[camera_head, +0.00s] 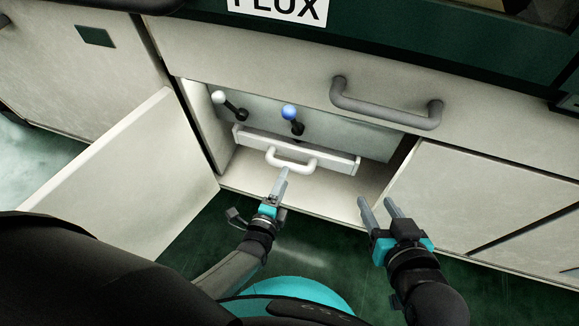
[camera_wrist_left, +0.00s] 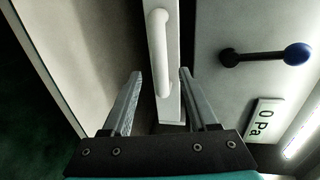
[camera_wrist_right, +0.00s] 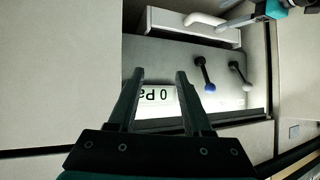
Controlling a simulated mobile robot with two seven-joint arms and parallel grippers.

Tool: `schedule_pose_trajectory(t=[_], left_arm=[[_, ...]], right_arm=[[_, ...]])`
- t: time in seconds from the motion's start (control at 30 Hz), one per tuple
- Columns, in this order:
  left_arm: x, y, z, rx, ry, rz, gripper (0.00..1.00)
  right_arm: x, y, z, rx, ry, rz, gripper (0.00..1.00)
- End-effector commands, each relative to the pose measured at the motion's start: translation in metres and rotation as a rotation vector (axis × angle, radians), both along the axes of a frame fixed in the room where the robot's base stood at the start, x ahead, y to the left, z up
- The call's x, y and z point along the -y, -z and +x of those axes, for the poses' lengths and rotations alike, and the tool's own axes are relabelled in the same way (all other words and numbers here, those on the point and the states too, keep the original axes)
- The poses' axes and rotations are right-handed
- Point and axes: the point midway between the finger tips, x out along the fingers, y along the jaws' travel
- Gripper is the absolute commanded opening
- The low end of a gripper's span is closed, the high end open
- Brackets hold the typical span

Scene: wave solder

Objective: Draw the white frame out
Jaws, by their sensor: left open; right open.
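The white frame (camera_head: 330,157) sits low inside an open compartment, with a white bar handle (camera_head: 291,160) on its front. My left gripper (camera_head: 283,172) is open just in front of the handle. In the left wrist view the handle (camera_wrist_left: 158,50) stands ahead, in line with the gap between the fingers (camera_wrist_left: 160,78); no contact is visible. The right wrist view shows the white frame (camera_wrist_right: 180,24) at the top, with my left gripper beside its handle. My right gripper (camera_head: 379,206) is open and empty, in front of the compartment's right side.
Above the frame are a white-knobbed lever (camera_head: 219,97) and a blue-knobbed lever (camera_head: 289,112). An open door panel (camera_head: 135,180) stands at the left. A grey drawer handle (camera_head: 385,112) juts out above. The right wrist view shows a "0 Pa" display (camera_wrist_right: 158,95).

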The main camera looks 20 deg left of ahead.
Motion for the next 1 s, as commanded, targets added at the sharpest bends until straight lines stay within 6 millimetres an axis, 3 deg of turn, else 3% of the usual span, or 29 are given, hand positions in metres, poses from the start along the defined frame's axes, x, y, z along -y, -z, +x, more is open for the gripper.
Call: schedule_pose_trajectory(t=[0.6,1.0], left_arm=[[0.001,0.009,0.040,0.001,0.000,0.002,0.59],[0.002,0.012,0.057,0.000,0.000,0.001,0.59]], right_arm=[[-0.031,-0.015,0.001,0.293,-0.011,0.178,0.50],[-0.039,-0.028,-0.006,0.437,-0.001,0.269,0.50]])
